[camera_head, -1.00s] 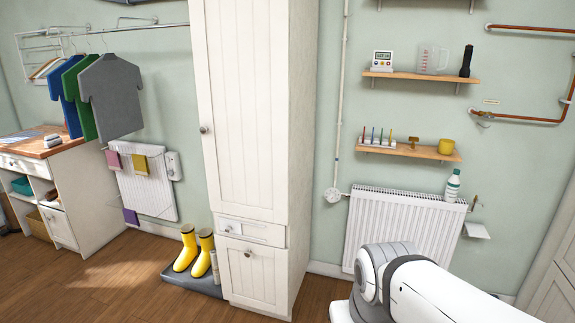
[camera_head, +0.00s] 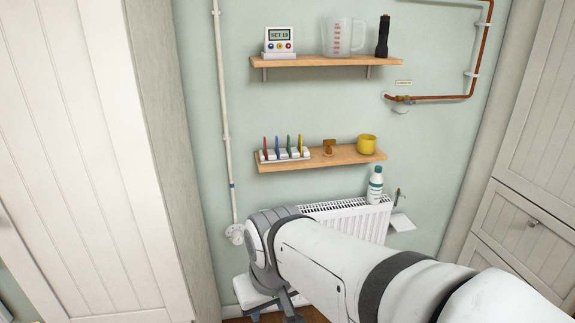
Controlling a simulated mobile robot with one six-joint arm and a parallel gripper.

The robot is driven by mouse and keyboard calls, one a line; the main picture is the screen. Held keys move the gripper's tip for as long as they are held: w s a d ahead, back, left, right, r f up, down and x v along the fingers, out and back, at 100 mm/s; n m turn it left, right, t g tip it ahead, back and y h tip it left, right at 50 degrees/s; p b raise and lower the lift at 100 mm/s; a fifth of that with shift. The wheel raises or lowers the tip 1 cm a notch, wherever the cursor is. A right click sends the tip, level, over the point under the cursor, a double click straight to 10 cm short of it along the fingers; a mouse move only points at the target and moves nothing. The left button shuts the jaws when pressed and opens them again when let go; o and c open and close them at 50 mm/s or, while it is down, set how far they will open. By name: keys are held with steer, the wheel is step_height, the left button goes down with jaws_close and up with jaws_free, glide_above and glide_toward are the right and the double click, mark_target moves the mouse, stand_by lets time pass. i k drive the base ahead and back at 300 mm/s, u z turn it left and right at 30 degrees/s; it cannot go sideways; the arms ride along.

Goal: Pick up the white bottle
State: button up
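The white bottle (camera_head: 375,187) stands upright on the right end of the top of the white radiator (camera_head: 345,219). My arm crosses the lower part of the view in front of the radiator. My gripper (camera_head: 275,312) shows only in part at the bottom edge, below and to the left of the bottle and well apart from it. Its fingertips are not clearly visible, so I cannot tell whether it is open.
A wooden shelf (camera_head: 340,156) above the radiator holds a yellow mug (camera_head: 367,144) and a rack of coloured sticks (camera_head: 284,150). A higher shelf (camera_head: 330,62) holds a jug and a flashlight. Copper pipe (camera_head: 440,97) runs at right. White cabinets stand on both sides.

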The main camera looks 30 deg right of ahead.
mark_target(376, 184)
steer(key=z, duration=0.65)
steer(key=i, duration=1.2)
steer(key=z, duration=1)
steer(key=i, duration=0.35)
steer(key=z, duration=0.25)
steer(key=k, duration=0.8)
steer(key=z, duration=0.2)
steer(key=i, duration=1.35)
steer(key=u, duration=0.1)
